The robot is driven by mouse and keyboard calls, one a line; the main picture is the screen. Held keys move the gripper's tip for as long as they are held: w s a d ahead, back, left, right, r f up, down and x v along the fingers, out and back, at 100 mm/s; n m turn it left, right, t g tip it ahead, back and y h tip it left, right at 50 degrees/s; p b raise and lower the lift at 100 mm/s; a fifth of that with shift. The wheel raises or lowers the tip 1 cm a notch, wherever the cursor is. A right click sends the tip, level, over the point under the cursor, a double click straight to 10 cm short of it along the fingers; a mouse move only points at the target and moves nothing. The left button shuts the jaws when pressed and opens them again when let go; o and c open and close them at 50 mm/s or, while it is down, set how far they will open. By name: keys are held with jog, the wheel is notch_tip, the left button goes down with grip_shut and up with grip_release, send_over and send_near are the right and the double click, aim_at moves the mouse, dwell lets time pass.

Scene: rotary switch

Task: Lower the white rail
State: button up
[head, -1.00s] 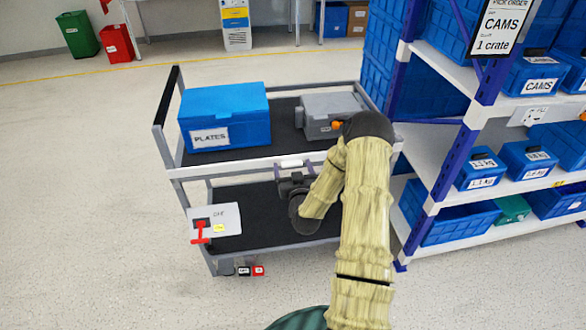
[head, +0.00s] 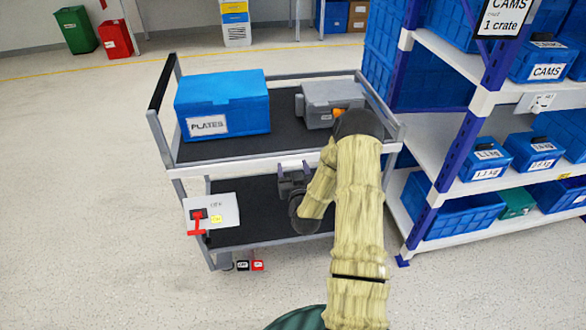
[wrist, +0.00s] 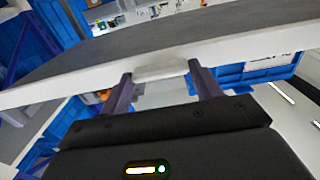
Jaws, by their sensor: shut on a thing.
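The white rail (head: 235,163) runs along the front edge of the cart's upper shelf. In the wrist view the rail (wrist: 235,48) crosses the picture, slightly tilted. My gripper (head: 292,170) is at the rail's middle-right, below the shelf edge. In the wrist view the two dark fingers of my gripper (wrist: 163,82) stand either side of a pale grip piece (wrist: 162,72) on the rail and are shut on it. The exact finger contact is partly hidden.
A blue PLATES crate (head: 222,105) and a grey case (head: 330,103) sit on the upper shelf. A box with a red lever (head: 197,222) is at the cart's front left. Racks with blue bins (head: 470,160) stand close on the right. Floor at left is clear.

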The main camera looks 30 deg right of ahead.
jog(key=shift+f, duration=0.25)
jog(key=o, duration=1.4)
jog(key=shift+a, duration=0.1)
